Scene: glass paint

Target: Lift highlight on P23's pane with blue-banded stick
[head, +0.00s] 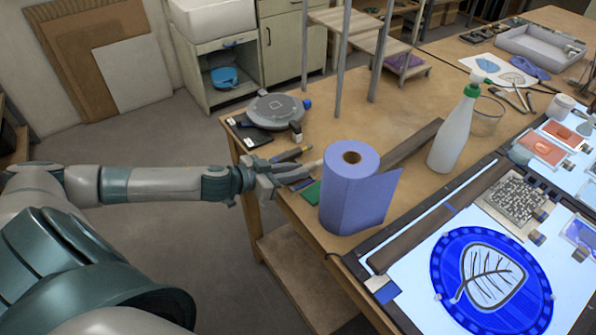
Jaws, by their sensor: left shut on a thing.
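My left gripper (272,180) reaches in from the left at the table's near-left edge, just left of the blue paper roll. It is shut on a thin stick (304,170), which points right toward the roll. The roll hides part of the area beyond, and I cannot make out a blue band on the held stick. A round blue pane (447,262) with a pale, dark-veined leaf lies on the lit white panel at the lower right. I cannot read a P23 label on it. My right gripper is out of view.
The blue paper roll (352,195) stands between my left gripper and the pane. A spray bottle (455,135) stands behind it, near a glass bowl (486,118). A round grey device (277,110) sits at the table's left corner. A brown bar (440,218) borders the panel.

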